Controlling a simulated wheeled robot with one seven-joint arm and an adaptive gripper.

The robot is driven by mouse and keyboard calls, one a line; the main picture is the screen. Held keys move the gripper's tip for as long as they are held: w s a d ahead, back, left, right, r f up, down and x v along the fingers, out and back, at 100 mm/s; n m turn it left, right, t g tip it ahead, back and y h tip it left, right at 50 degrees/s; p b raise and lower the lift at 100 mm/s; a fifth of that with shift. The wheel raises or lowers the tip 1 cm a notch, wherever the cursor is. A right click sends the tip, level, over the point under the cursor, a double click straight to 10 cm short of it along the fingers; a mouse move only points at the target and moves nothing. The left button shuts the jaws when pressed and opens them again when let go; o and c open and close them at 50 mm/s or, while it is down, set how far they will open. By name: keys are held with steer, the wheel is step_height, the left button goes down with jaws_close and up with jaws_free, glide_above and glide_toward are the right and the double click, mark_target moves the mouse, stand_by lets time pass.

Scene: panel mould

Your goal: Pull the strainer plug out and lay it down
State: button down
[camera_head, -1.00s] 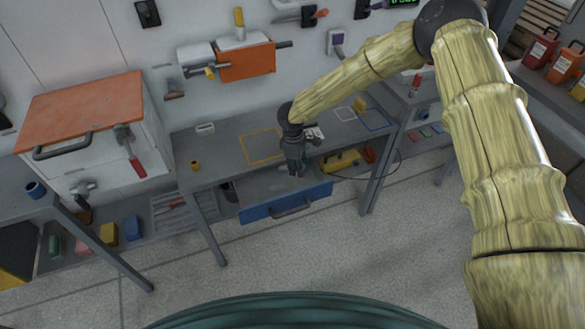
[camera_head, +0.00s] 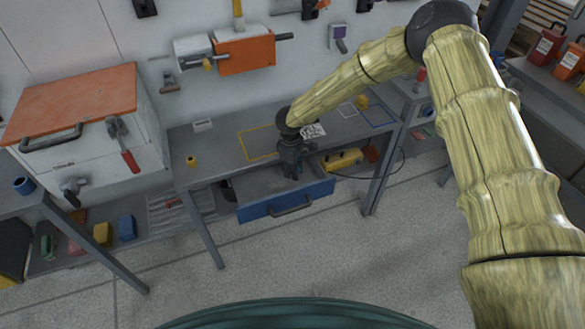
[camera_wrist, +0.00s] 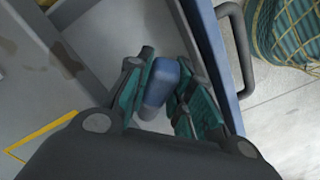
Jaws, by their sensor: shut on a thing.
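My gripper (camera_head: 291,174) is low inside the open drawer (camera_head: 262,210) under the middle bench. In the wrist view, my gripper (camera_wrist: 163,98) has its two green-padded fingers closed on the sides of a blue rounded piece (camera_wrist: 161,80). I cannot tell from its shape whether this piece is the strainer plug. Its lower end is partly hidden by the fingers, and whether it touches the drawer floor is unclear. In the head view the piece is hidden by my gripper. The drawer's blue front wall (camera_wrist: 207,45) runs close along the right finger.
A yellow case (camera_head: 343,160) and a cable are right of the drawer. An orange-lidded white box (camera_head: 75,95) stands left. The floor in front is clear.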

steer(key=shift+f+b, duration=1.2)
steer(key=shift+f, duration=1.45)
steer(key=c, duration=1.2)
jaws_free()
steer(key=shift+o, duration=0.2)
steer(key=r, duration=1.2)
steer(key=shift+w+a, duration=0.15)
steer(key=shift+a, duration=0.15)
